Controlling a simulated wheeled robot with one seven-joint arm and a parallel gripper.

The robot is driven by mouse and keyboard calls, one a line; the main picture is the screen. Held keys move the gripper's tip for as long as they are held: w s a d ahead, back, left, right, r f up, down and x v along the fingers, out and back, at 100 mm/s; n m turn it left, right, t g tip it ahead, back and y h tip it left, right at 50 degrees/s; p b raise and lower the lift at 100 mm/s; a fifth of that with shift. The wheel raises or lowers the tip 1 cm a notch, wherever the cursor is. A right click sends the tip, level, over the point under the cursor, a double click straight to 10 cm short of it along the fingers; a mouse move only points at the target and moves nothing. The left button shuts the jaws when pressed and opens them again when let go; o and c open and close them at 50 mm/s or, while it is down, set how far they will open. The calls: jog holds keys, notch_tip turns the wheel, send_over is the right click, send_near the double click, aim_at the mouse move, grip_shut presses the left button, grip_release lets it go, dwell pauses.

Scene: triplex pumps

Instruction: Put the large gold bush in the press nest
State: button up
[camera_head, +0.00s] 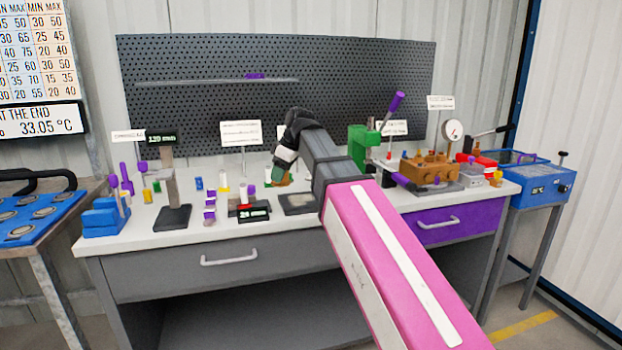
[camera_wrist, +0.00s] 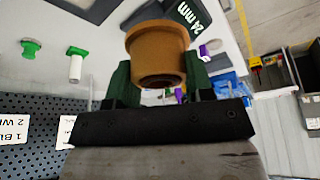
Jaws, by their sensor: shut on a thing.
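My gripper (camera_wrist: 160,82) is shut on the large gold bush (camera_wrist: 157,48), with one green finger on each side of it in the wrist view. The bush's round open end shows. In the head view my gripper (camera_head: 281,170) is over the middle of the bench, and only a small brownish part of the bush (camera_head: 284,182) shows below it. A green press (camera_head: 362,147) with a purple-handled lever stands on the bench to the right of my gripper. My arm stands in front of that area, and I cannot make out the press nest.
A dark gauge with a display (camera_head: 253,211) lies left of my gripper. A dark flat plate (camera_head: 298,203) lies near the front edge. Several small coloured parts stand at the left. A brown block with a dial gauge (camera_head: 430,168) stands at the right. A pegboard (camera_head: 275,95) closes the back.

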jog(key=shift+s+d, duration=0.2)
jog(key=shift+w+d+f+m+t, duration=0.1)
jog(key=shift+w+d+m+t, duration=0.1)
jog(key=shift+d+m, duration=0.25)
jog(key=shift+w+d+f+m+t, duration=0.1)
jog(key=shift+w+d+m+t, duration=0.1)
jog(key=shift+d+m, duration=0.25)
jog(key=w+d+m+t+h, duration=0.1)
jog(key=d+m+h, duration=0.1)
jog(key=d+m, duration=0.6)
jog(key=d+f+m+t+h, duration=0.1)
jog(key=d+m+h, duration=0.2)
jog(key=d+m, duration=0.5)
jog(key=d, duration=1)
jog(key=shift+w+f+m+t+h, duration=0.25)
jog(key=shift+w+m+t+h, duration=0.05)
jog(key=shift+w+m, duration=0.1)
